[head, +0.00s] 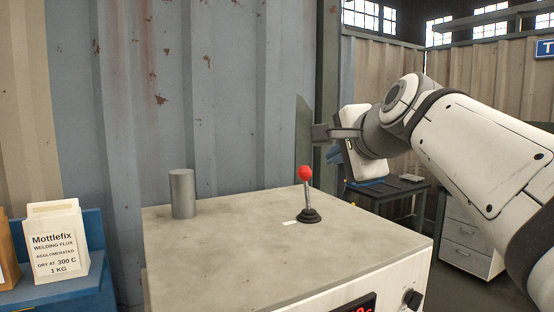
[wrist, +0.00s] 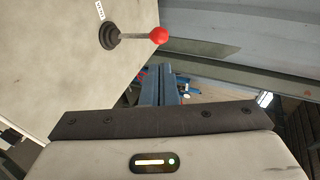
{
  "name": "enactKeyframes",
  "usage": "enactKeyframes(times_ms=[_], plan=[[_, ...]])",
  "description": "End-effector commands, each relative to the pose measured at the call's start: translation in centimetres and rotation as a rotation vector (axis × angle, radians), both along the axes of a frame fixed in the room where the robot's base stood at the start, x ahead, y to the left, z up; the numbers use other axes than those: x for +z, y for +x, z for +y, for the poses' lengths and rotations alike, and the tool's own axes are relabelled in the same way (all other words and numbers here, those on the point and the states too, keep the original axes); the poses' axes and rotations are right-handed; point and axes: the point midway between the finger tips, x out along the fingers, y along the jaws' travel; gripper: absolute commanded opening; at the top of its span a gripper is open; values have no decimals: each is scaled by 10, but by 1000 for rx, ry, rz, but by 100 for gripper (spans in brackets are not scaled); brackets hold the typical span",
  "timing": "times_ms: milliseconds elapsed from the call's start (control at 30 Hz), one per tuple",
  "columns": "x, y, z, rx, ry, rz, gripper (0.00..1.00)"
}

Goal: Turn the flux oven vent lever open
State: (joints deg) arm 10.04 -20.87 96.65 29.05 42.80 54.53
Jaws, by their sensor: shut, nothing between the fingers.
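The vent lever, a thin metal rod with a red ball knob (head: 304,173) and a black ribbed boot (head: 309,215), stands near the back right of the oven's grey top (head: 225,245). The rod leans very slightly left in the head view. A small white label (head: 291,222) lies beside the boot. My gripper (head: 320,132) is shut and empty, above and a little right of the knob in the head view, apart from it. In the wrist view the red knob (wrist: 159,35) and its boot show near the top, with nothing touching them.
A grey metal cylinder (head: 182,193) stands at the oven's back left. A Mottlefix flux box (head: 57,243) sits on a blue shelf at left. A corrugated wall (head: 180,90) rises behind. The oven top around the lever is clear. The front has a dark knob (head: 411,299) and red display.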

Motion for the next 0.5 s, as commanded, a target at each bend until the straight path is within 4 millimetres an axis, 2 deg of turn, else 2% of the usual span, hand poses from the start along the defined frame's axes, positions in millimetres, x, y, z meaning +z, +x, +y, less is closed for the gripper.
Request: enactKeyframes(times_ms=[300,500], plan=[[-27,62,11,1,-2,6,0],[-41,92,17,-1,-4,4,0]])
